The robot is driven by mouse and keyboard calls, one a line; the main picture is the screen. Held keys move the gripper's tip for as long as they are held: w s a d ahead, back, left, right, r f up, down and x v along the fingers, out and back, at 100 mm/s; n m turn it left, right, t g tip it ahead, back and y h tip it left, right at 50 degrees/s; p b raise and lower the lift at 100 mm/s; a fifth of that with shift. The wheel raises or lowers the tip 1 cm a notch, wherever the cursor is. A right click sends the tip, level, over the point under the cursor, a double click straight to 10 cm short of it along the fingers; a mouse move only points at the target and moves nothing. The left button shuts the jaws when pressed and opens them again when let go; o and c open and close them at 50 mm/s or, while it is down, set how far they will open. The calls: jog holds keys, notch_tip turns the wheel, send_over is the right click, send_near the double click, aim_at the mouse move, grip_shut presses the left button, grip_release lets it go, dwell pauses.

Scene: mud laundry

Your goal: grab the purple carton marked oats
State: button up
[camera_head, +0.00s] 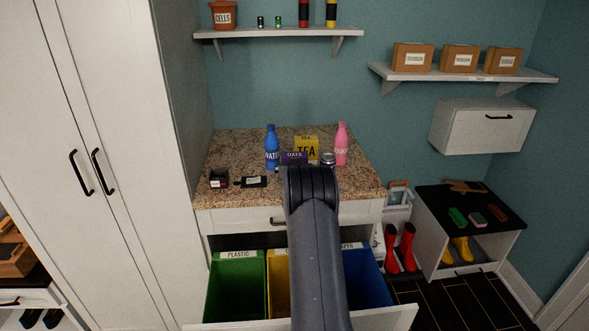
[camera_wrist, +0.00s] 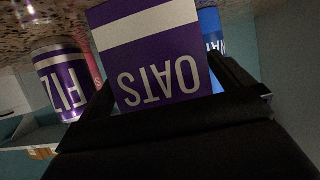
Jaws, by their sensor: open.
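The purple carton marked OATS (camera_head: 294,157) stands on the speckled counter, its lower part hidden by my arm in the head view. In the wrist view, which is upside down, the carton (camera_wrist: 158,55) fills the middle, with its lettering and a white band facing me. My gripper (camera_wrist: 163,78) is open, with one dark finger on each side of the carton. I cannot tell whether the fingers touch it. In the head view my arm hides the fingertips.
A blue bottle (camera_head: 271,150), a yellow TEA box (camera_head: 306,146), a pink bottle (camera_head: 341,147) and a can (camera_head: 327,159) stand close around the carton. A dark card (camera_head: 253,182) and a small dark item (camera_head: 219,179) lie left. An open drawer of bins (camera_head: 238,285) is below.

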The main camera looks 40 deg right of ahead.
jog(key=shift+c, duration=0.3)
jog(key=c, duration=1)
jog(key=shift+r, duration=0.1)
